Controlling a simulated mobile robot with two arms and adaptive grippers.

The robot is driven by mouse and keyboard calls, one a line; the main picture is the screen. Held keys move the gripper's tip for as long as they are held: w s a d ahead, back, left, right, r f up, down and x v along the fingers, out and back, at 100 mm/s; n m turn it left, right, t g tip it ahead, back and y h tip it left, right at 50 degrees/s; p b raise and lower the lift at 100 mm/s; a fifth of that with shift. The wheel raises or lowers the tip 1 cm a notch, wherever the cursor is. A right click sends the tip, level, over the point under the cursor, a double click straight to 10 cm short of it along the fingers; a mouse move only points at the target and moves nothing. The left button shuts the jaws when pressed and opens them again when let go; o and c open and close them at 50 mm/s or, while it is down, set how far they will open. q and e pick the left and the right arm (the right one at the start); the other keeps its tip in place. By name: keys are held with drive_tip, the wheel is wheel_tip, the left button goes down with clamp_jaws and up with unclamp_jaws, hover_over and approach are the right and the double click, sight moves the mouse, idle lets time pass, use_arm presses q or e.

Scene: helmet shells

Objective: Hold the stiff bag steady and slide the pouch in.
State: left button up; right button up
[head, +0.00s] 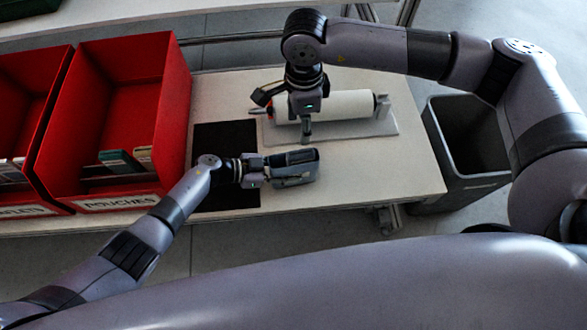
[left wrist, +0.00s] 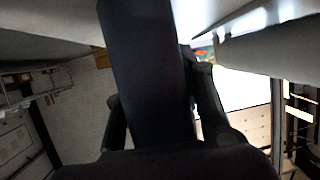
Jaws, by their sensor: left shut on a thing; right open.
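My left gripper (head: 275,171) reaches in from the left, low over the worktable, and is shut on a dark, stiff-looking thing, likely the bag (head: 301,156). In the left wrist view this thing (left wrist: 145,70) is a tall dark slab between the two fingers. Its opening cannot be made out. My right gripper (head: 306,130) points down just behind the held thing, in front of a white roll, and is open with nothing seen in it. Flat packets, likely pouches (head: 120,161), stand in the red bin labelled POUCHES (head: 117,204); no pouch shows at the bag.
The white roll (head: 340,105) lies on a holder at the back of the worktable (head: 410,175). A black mat (head: 222,140) lies left of it. Another red bin (head: 25,110) stands far left. A grey waste bin (head: 460,190) stands off the right edge. The table's front right is clear.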

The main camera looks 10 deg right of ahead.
use_arm(q)
drive_tip(key=o, duration=1.3)
drive_tip(key=shift+c, duration=0.2)
drive_tip(key=v, duration=0.6)
drive_tip(key=shift+a+r, duration=0.1)
drive_tip(key=shift+a, duration=0.3)
drive_tip(key=p+v, duration=0.2)
drive_tip(key=v, duration=0.5)
drive_tip(key=shift+a+p, duration=0.35)
drive_tip(key=shift+p, duration=0.05)
drive_tip(key=shift+r, duration=0.1)
